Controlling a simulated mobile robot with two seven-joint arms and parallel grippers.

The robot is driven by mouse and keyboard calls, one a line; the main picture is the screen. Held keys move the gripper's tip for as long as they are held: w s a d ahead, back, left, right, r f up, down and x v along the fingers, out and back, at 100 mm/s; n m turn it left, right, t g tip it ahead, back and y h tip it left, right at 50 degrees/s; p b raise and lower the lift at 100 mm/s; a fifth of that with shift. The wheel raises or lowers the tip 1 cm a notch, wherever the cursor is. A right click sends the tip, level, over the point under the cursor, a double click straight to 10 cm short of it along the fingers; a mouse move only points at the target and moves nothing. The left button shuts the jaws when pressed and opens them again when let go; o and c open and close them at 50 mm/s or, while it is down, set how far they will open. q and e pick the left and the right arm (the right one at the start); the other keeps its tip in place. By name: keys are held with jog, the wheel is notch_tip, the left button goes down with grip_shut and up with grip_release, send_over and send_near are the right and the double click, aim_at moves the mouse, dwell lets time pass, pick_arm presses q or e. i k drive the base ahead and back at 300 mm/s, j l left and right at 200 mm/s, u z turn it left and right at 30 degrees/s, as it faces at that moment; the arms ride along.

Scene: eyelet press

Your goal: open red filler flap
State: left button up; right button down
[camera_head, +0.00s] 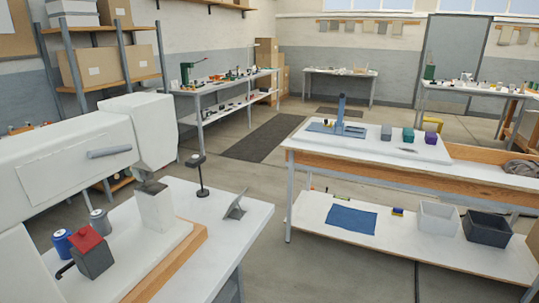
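The red filler flap (88,244) covers the top of a small dark grey box (94,262) at the lower left, in front of the white press (70,160). It looks shut, sloping over the box, with a small red knob on top. A black crank-like lever (65,270) sticks out at the box's left side. Neither of my grippers shows in the head view, so nothing is seen touching the flap.
A blue spool (62,241) and a grey cylinder (99,221) stand close behind the box. The press's pale post (155,207) rises to the right, with its head (140,130) above. A tilted grey stand (235,207) is on the white table (220,235). Open floor lies beyond.

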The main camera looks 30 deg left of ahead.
aim_at(86, 238)
jog(key=i+z, duration=0.25)
jog(key=i, duration=0.45)
jog(key=i+j+z, duration=0.2)
jog(key=i, duration=0.5)
jog(key=i+z, duration=0.1)
jog(key=z, duration=0.4)
jog(key=i+z, duration=0.15)
jog(key=z, duration=0.3)
jog(key=i+j+z, duration=0.1)
jog(key=z, duration=5.45)
